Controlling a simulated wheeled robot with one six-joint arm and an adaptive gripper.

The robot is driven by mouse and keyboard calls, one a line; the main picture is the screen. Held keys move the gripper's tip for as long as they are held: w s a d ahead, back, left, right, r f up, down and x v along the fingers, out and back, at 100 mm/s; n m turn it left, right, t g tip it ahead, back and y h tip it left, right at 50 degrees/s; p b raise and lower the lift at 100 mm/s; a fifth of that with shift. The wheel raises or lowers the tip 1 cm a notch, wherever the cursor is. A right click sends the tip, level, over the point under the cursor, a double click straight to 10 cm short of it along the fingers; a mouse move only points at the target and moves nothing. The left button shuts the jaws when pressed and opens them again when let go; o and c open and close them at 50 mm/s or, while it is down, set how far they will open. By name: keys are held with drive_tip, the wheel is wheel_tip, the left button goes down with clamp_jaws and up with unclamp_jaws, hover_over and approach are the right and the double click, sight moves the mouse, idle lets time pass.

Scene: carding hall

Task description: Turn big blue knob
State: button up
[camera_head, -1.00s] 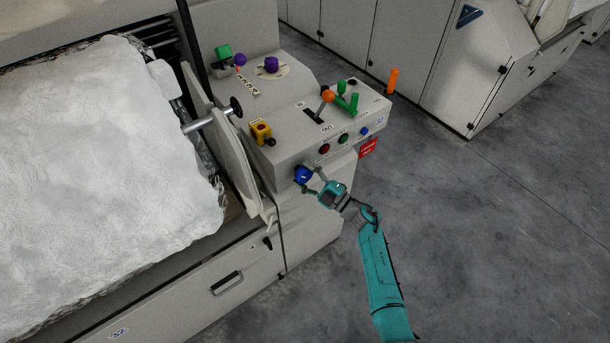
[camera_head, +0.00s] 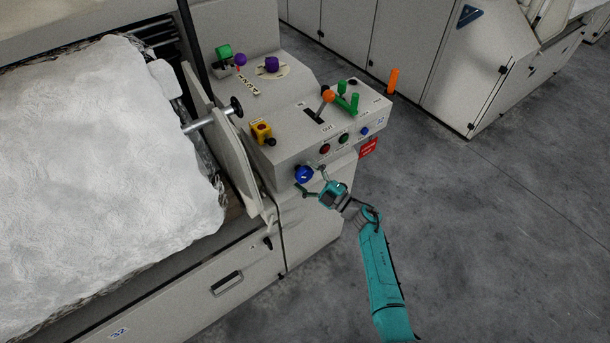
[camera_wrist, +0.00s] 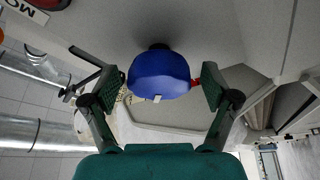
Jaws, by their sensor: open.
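The big blue knob (camera_head: 303,174) sits on the front face of the grey control panel, low and to the left. In the wrist view the knob (camera_wrist: 159,76) is in the middle, with a small white mark on its lower edge. My gripper (camera_head: 312,181) is open at the knob. In the wrist view my gripper's fingers (camera_wrist: 162,88) stand on either side of the knob, with a gap visible on each side. The knob's stem meets the panel behind it.
The panel (camera_head: 290,155) also carries a red button (camera_head: 325,148), a green button (camera_head: 343,139), a small blue button (camera_head: 365,131), an orange-topped lever (camera_head: 327,97) and a yellow box (camera_head: 261,131). White fibre (camera_head: 100,150) lies at left. Open floor (camera_head: 480,240) is at right.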

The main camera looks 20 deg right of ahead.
drive_tip(key=v, duration=1.2)
drive_tip(key=shift+f, duration=0.1)
drive_tip(key=w+a+r+m+h, duration=0.1)
drive_tip(key=w+a+h, duration=0.1)
drive_tip(key=w, duration=0.1)
drive_tip(key=w+a+m+h, duration=0.1)
drive_tip(key=w+a+h, duration=0.1)
drive_tip(key=w, duration=0.1)
drive_tip(key=w+a+r+m+t+h, duration=0.1)
drive_tip(key=w+a+m+h, duration=0.1)
drive_tip(key=w+a, duration=0.1)
drive_tip(key=shift+w+a+r+h, duration=0.1)
drive_tip(key=shift+w+r+h, duration=0.2)
drive_tip(key=shift+r, duration=0.05)
idle(0.4)
drive_tip(key=c, duration=1.2)
drive_tip(key=shift+o, duration=0.2)
drive_tip(key=shift+n, duration=0.3)
